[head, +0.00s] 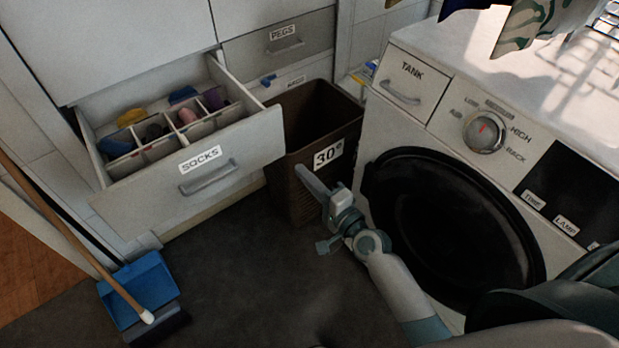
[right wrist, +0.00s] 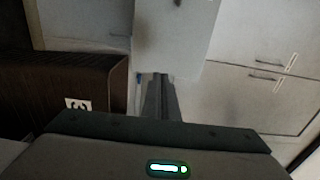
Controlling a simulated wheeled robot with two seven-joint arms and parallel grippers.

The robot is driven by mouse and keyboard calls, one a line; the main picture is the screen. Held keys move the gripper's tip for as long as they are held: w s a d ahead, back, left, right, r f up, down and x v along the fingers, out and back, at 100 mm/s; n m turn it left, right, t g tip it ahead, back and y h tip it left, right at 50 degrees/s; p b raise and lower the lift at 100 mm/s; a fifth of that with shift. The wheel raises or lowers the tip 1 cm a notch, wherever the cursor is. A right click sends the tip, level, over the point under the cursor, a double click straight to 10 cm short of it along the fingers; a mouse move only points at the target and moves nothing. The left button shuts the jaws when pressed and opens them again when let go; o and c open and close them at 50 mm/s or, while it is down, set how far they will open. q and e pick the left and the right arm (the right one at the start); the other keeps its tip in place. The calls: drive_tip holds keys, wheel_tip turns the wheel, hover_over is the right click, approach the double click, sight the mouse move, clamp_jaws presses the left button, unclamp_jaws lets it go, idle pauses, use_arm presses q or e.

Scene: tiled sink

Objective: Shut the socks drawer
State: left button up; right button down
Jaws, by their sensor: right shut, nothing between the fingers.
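The socks drawer (head: 188,183) stands pulled out at the left in the head view, with a white front, a "SOCKS" label and a grey bar handle (head: 208,178). Divided compartments inside it hold several coloured rolled socks. My right gripper (head: 305,174) is shut and empty, to the right of the drawer front and in front of the brown bin. It looks apart from the drawer. In the right wrist view its fingers (right wrist: 157,95) point forward, with a pale panel above them. My left gripper is not in view.
A brown bin (head: 290,197) labelled 30° stands just right of the drawer. The washing machine (head: 393,137) is at the right. The pegs drawer (head: 280,44) is shut behind. Dark floor is clear in front.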

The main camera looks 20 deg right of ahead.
approach(274, 143)
drive_tip(key=x, duration=0.5)
drive_tip(key=shift+w, duration=0.2)
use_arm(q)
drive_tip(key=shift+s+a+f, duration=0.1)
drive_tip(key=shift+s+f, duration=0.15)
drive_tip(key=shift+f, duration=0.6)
use_arm(e)
drive_tip(key=shift+w+a, duration=0.25)
drive_tip(key=shift+w, duration=0.25)
